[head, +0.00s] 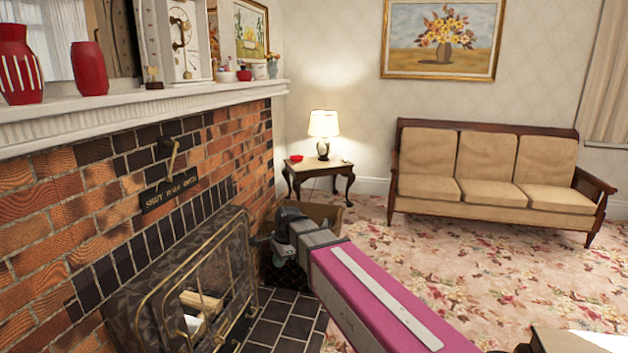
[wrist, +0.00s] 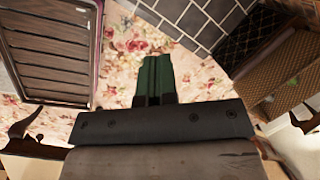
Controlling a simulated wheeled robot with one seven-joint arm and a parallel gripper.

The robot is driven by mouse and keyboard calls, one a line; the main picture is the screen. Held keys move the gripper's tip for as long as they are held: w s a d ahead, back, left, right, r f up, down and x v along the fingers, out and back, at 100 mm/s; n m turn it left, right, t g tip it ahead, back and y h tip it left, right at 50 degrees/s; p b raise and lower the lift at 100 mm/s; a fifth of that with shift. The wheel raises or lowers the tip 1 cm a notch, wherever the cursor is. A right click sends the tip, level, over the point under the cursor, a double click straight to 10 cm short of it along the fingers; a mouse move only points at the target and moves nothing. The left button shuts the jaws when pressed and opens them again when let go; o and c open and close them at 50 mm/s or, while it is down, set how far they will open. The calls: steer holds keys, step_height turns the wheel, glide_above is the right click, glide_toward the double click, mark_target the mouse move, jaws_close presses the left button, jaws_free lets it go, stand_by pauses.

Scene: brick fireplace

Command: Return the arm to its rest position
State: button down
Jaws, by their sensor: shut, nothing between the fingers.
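My gripper (head: 264,240) is at the end of my pink arm, which reaches forward from the lower right in the head view. It hangs in front of the brick fireplace, near the right end of the hearth. In the wrist view, the two green fingers of my gripper (wrist: 154,78) are pressed together with nothing between them. The fingertips point over floral carpet and the edge of the dark tiles.
The fireplace insert (head: 185,275) with its brass-framed door stands close on the left. A mantel (head: 130,110) holds red vases. A small table (head: 318,172) with a lamp and a sofa (head: 490,175) stand behind. The floral carpet (head: 480,270) between is open.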

steer(key=s+d+f+n, duration=0.3)
steer(key=d+f+n, duration=0.1)
steer(key=d, duration=0.6)
steer(key=s+d+f+n+h, duration=0.1)
steer(key=s+d+f+n, duration=0.2)
steer(key=d, duration=0.8)
steer(key=s+d+f+n+h, duration=0.1)
steer(key=s+d+f+n, duration=0.2)
steer(key=d, duration=0.7)
step_height(320, 180, down, 2)
steer(key=shift+s+d+f+n+g, duration=0.15)
steer(key=shift+n+g, duration=0.25)
steer(key=shift+n, duration=0.5)
